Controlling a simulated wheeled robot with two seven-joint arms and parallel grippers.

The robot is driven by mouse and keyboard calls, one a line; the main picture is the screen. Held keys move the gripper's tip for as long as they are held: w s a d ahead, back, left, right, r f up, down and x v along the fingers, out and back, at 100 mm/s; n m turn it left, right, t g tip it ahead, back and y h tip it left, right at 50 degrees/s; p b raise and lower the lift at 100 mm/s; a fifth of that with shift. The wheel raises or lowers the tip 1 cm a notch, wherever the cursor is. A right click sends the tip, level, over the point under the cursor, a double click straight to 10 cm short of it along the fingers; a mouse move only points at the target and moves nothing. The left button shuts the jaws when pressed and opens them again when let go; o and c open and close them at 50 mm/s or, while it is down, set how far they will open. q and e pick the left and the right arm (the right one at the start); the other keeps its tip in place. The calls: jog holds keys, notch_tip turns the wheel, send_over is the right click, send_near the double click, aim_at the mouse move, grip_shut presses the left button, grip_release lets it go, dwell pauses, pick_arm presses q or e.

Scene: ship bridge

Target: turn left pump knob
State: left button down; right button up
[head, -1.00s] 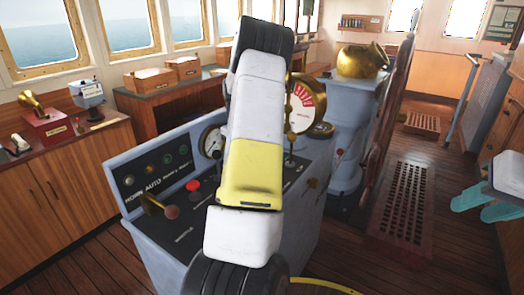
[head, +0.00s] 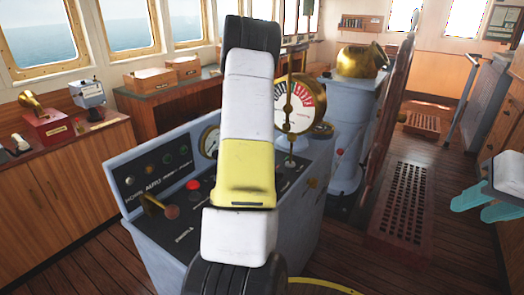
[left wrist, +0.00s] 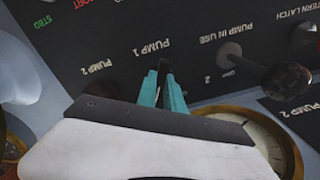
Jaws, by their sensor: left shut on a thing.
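In the left wrist view, the console panel appears upside down. My left gripper (left wrist: 170,88) has its teal fingers close together on a dark thing at the PUMP 1 label, which I take to be the left pump knob (left wrist: 163,67); the fingers hide most of it. In the head view my own left arm covers that part of the console (head: 135,165), and the left gripper is hidden. My right gripper (head: 487,203) is at the right edge of the head view, its teal fingers apart and empty, far from the console.
Beside the gripper is the PUMP IN USE knob (left wrist: 230,54), with a dark round handle (left wrist: 286,80) beyond it. A brass-rimmed gauge (left wrist: 268,140) lies close below. In the head view, a lever (head: 160,207) and a red-and-white dial (head: 300,103) rise from the console.

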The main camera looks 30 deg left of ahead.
pick_arm(q)
jog(key=c, duration=1.5)
grip_release()
jog(key=shift+o, duration=0.2)
jog(key=shift+r, duration=0.1)
notch_tip(320, 180, up, 8)
jog(key=shift+f, duration=0.15)
